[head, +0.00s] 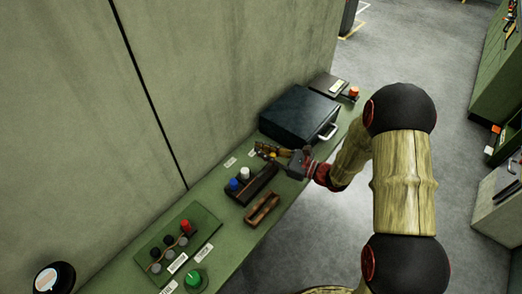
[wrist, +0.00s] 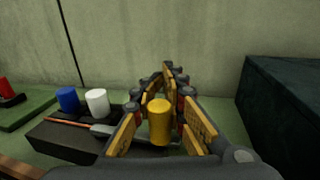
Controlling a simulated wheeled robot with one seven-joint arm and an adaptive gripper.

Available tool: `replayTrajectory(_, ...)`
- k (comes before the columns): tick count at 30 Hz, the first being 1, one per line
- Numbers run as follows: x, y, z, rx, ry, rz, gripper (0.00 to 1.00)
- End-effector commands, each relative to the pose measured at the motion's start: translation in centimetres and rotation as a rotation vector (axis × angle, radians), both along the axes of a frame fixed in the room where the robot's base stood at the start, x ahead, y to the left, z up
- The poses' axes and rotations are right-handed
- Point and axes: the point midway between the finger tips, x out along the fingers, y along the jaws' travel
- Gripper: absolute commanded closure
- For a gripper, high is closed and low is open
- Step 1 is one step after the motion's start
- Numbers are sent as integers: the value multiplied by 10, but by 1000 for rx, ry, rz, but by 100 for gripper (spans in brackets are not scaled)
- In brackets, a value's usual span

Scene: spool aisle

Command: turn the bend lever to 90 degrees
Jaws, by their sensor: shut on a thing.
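My gripper (wrist: 161,108) is shut on a yellow cylinder (wrist: 160,122), which stands upright between its yellow-padded fingers in the wrist view. In the head view my gripper (head: 271,152) is over the bench, between a dark rack and a dark case. A green board (head: 205,222) lies farther along the bench, at lower left in the head view. It carries a red knob (head: 185,226), several black and grey pegs and a thin brown bar. I cannot tell for certain which part is the bend lever. At the wrist view's left edge only part of this board (wrist: 25,115) shows.
The dark rack (head: 262,184) holds a blue and a white cylinder. A brown wooden tray (head: 262,209) lies in front of it. The dark case (head: 298,112) stands close beside my gripper. A green button (head: 196,281) is near the bench end. A wall runs behind.

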Motion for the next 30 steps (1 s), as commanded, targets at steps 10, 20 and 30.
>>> replayTrajectory(10, 1, 6, 1, 1, 0, 70, 100)
replayTrajectory(20, -1, 27, 0, 1, 0, 346, 100)
replayTrajectory(30, -3, 29, -1, 0, 2, 397, 100)
